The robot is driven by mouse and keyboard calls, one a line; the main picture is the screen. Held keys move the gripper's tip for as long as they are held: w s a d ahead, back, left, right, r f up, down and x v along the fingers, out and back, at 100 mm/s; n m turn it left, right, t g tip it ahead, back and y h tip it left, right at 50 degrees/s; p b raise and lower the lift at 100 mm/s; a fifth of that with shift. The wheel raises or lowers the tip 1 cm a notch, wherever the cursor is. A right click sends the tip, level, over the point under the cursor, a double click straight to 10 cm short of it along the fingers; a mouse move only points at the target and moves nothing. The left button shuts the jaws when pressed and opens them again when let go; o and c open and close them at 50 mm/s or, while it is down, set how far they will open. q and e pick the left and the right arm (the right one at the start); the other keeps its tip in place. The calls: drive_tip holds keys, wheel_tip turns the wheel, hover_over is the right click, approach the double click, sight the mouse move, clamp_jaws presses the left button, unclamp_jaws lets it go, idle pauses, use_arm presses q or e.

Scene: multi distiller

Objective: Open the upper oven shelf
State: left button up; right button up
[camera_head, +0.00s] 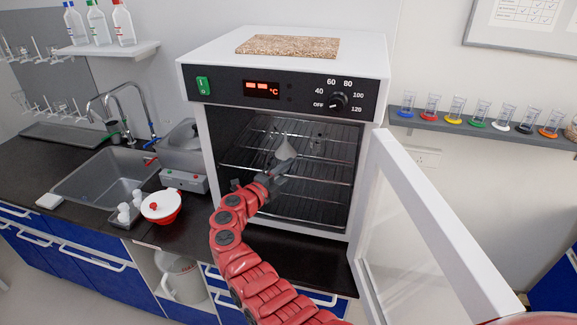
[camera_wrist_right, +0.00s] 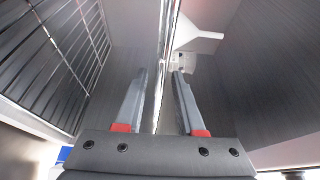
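The oven (camera_head: 365,65) has its glass door (camera_head: 420,240) swung open to the right. Inside, the upper shelf (camera_head: 325,165) is a wire rack that sits within the oven. My right gripper (camera_head: 277,168) is at the front edge of this shelf, partly inside the opening. In the right wrist view, its two fingers (camera_wrist_right: 162,75) are apart, with a shiny metal bar (camera_wrist_right: 163,50) running between them; I cannot tell if they touch it. Wire bars (camera_wrist_right: 65,50) fill the left side there. A whitish conical vessel (camera_head: 286,147) stands just beyond the gripper. My left gripper is not in view.
A lower wire rack (camera_head: 310,207) is beneath the upper shelf. The open door bounds the room on the right. A red-and-white bowl (camera_head: 161,207) and the sink (camera_head: 105,178) are on the black counter to the left. A wall shelf (camera_head: 460,126) holds several small cylinders.

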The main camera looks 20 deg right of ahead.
drive_tip(key=shift+w+d, duration=0.25)
drive_tip(key=shift+d, duration=0.15)
clamp_jaws()
idle(1.3)
